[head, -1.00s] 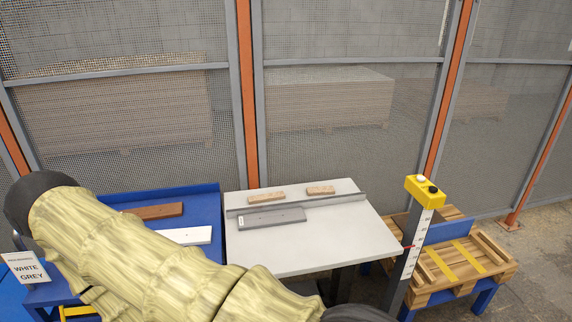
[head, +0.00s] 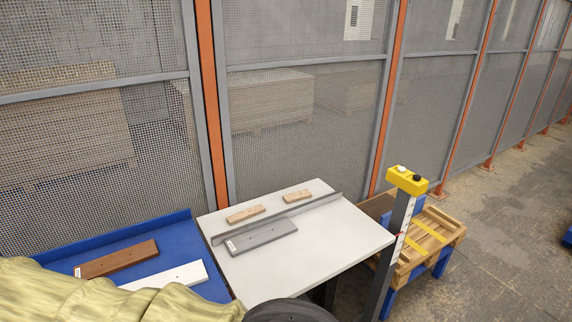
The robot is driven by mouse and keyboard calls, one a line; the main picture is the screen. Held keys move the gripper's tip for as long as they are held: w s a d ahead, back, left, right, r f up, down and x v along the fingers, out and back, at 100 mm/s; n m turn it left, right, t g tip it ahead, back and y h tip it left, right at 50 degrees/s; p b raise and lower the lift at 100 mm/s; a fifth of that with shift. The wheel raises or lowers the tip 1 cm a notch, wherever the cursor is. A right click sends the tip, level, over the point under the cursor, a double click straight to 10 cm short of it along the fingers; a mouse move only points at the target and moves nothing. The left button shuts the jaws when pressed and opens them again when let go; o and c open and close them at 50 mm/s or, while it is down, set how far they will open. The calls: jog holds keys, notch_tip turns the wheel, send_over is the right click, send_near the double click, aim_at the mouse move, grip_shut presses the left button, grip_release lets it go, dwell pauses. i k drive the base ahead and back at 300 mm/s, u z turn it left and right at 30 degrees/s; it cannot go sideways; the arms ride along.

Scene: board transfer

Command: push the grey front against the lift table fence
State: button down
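The grey front (head: 261,236) lies flat on the white lift table (head: 318,246), on the near side of the fence. The lift table fence (head: 322,202) is a low grey strip running across the table towards its far side. The front's long side runs roughly along the fence and is close to it. I cannot tell whether they touch.
Two light wooden blocks (head: 245,214) lie behind the fence. A blue table (head: 90,257) at left holds a brown board (head: 117,259) and a white board (head: 166,277). A post with a yellow control box (head: 407,180) stands right of the lift table, before a wooden pallet (head: 432,239).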

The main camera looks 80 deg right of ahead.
aim_at(242, 243)
jog(key=z, duration=2.45)
jog(key=i, duration=0.2)
